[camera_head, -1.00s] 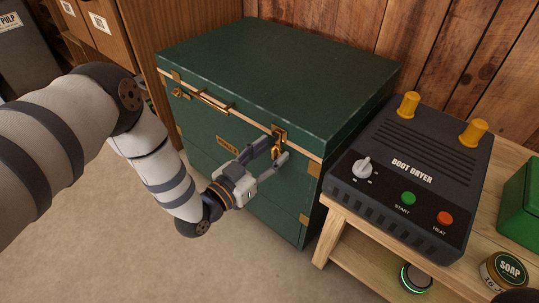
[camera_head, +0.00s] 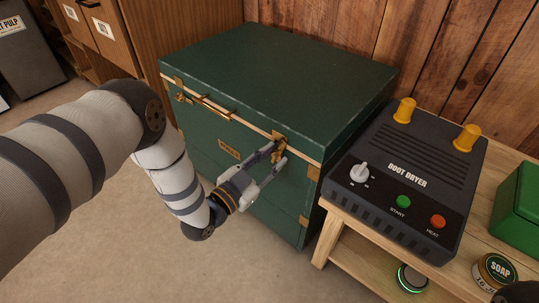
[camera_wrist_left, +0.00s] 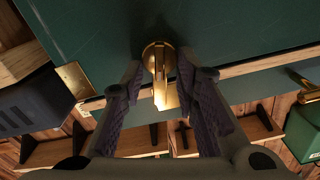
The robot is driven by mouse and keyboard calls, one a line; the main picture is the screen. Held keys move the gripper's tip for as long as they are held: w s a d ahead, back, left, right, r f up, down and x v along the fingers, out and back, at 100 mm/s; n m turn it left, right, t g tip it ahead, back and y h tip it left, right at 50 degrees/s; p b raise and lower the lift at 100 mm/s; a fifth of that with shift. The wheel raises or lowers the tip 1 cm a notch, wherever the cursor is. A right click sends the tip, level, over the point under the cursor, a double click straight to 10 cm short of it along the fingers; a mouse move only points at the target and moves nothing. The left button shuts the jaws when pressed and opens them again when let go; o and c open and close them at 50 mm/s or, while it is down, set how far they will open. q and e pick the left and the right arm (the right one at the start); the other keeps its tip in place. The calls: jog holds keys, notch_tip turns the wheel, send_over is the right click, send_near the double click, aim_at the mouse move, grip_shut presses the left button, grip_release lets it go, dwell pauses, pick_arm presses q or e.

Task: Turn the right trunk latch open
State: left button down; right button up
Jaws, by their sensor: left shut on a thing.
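The green trunk (camera_head: 285,65) stands shut on the floor, its lid down. The right trunk latch (camera_head: 268,149) is brass and sits on its front face under the lid edge, near the right corner. It looks tilted, partly hidden by my fingers. My left gripper (camera_head: 279,156) is at this latch, shut on it. In the left wrist view the latch (camera_wrist_left: 160,78) shows a round base and a flat tab between the two fingers (camera_wrist_left: 160,88). The left trunk latch (camera_head: 181,96) sits at the other end of the front.
A boot dryer (camera_head: 408,172) stands on a wooden bench (camera_head: 340,220) close to the trunk's right side. A green box (camera_head: 519,205) and a soap tin (camera_head: 496,271) are farther right. The floor before the trunk is clear.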

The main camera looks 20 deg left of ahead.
pick_arm(q)
jog(key=m+p, duration=0.1)
jog(key=m, duration=0.2)
jog(key=shift+s+d+m+p, duration=0.1)
jog(key=shift+d+m+p, duration=0.1)
jog(key=shift+m+p, duration=0.2)
jog(key=m, duration=0.1)
jog(key=m+p, duration=0.1)
jog(key=m, duration=0.1)
jog(key=shift+d+f+m, duration=0.1)
jog(key=shift+f+m, duration=0.1)
jog(key=shift+m, duration=0.1)
jog(key=m, duration=0.1)
jog(key=m+p, duration=0.1)
jog(key=m, duration=0.1)
jog(key=shift+s+d+f+m, duration=0.1)
jog(key=shift+f+m, duration=0.1)
jog(key=shift+m, duration=0.1)
jog(key=shift+f+m, duration=0.2)
jog(key=shift+m, duration=1.6)
pick_arm(e)
jog(key=shift+w+d+r+t, duration=0.1)
jog(key=shift+w+r, duration=0.1)
jog(key=shift+r, duration=0.4)
jog(key=shift+w+r+t, duration=0.1)
jog(key=shift+w+r, duration=0.15)
jog(key=shift+r, duration=0.35)
jog(key=shift+w+d+r+t, duration=0.1)
jog(key=shift+w+r, duration=0.1)
jog(key=shift+r, duration=0.4)
